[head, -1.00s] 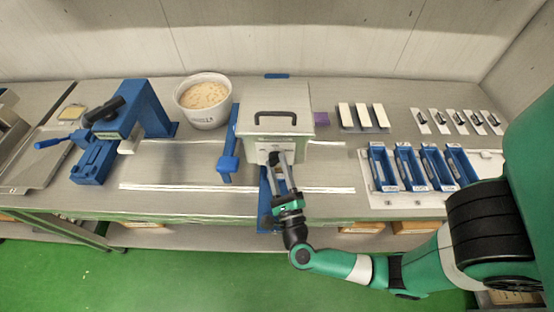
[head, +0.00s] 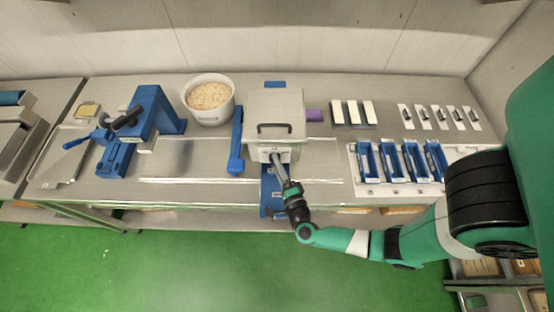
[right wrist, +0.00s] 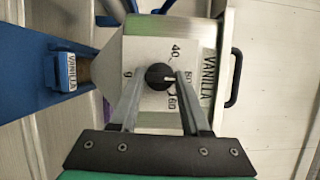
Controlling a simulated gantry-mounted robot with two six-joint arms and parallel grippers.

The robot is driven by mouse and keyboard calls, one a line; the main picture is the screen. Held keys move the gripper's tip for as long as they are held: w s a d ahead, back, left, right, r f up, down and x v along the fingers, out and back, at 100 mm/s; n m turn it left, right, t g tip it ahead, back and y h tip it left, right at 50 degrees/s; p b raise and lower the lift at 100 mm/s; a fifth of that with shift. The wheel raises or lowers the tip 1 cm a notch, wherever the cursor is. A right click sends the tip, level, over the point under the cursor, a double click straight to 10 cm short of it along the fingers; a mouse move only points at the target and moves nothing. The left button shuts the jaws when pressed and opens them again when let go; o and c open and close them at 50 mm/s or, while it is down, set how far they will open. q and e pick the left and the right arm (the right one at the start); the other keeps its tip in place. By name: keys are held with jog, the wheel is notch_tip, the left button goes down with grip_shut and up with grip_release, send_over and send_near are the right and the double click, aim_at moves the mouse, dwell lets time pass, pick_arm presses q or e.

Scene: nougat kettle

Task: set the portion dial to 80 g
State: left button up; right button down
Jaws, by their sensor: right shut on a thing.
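The portion dial is a round black knob (right wrist: 158,77) on the metal front plate of the box marked VANILLA, with 40, 80 and 60 printed around it. Its white mark points right in the right wrist view, towards the partly hidden 80. My right gripper (right wrist: 160,75) has one finger on each side of the knob and is shut on it. In the head view my right gripper (head: 278,160) reaches the front of the lidded metal box (head: 276,108), hiding the knob. My left gripper is not in view.
A white tub of pale mix (head: 209,98) and a blue lever (head: 237,142) stand left of the box. A blue press (head: 143,122) is farther left. Blue moulds (head: 398,163) lie right, with pale bars (head: 352,112) behind. A blue channel (head: 271,190) lies below the gripper.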

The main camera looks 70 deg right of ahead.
dwell(0.3)
jog(key=shift+c, duration=1.9)
grip_release()
jog(key=shift+a, duration=0.1)
jog(key=v, duration=1.1)
jog(key=shift+s+a+r, duration=0.1)
jog(key=shift+s, duration=0.05)
